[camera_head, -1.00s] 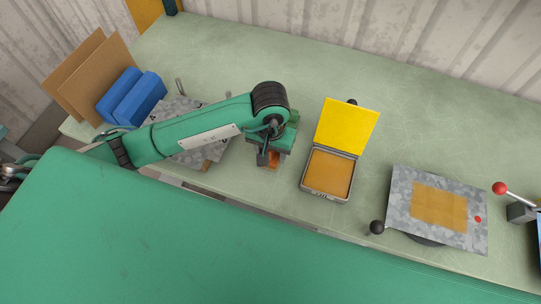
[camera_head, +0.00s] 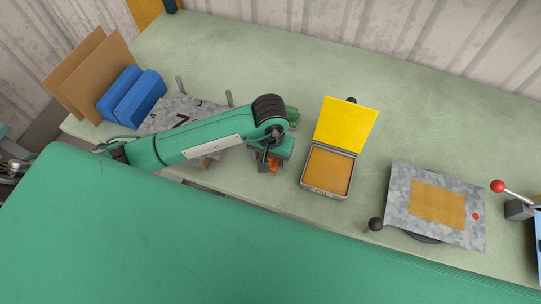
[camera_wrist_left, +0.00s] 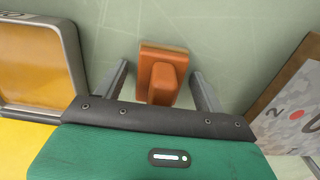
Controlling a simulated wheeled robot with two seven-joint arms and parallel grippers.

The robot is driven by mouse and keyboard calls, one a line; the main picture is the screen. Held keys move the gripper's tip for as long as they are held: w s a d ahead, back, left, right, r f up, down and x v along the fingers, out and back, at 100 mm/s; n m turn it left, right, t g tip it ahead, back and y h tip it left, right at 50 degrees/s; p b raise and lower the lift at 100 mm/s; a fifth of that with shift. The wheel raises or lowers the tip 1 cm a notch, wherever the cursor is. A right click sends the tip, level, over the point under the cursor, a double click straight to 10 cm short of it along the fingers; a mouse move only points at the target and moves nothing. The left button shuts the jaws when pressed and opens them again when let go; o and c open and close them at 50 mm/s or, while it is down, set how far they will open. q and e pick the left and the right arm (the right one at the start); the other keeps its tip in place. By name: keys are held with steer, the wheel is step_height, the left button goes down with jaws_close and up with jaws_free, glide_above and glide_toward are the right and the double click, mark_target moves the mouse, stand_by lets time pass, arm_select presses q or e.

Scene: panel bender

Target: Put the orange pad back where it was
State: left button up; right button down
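The orange pad (camera_wrist_left: 162,74), a small block with a raised grip on a wider base, sits on the green table in the left wrist view. In the head view the orange pad (camera_head: 273,164) is partly hidden under my left gripper (camera_head: 268,160). In the left wrist view my left gripper (camera_wrist_left: 162,85) is open, with one finger on each side of the pad and a visible gap to both. My right gripper is not in view.
An open tin (camera_head: 327,171) with a yellow lid (camera_head: 346,125) stands just right of the gripper. A grey plate with a tan patch (camera_head: 470,205) lies farther right. A marked grey panel (camera_head: 185,108) and blue blocks (camera_head: 140,100) are left. The table's back is clear.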

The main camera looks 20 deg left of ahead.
arm_select(q)
steer(key=shift+r, duration=0.3)
step_height(320, 180, up, 10)
steer(key=b, duration=0.3)
steer(key=shift+r, duration=0.2)
steer(key=shift+r+b, duration=0.3)
steer(key=shift+r, duration=0.35)
steer(key=shift+s+f, duration=0.1)
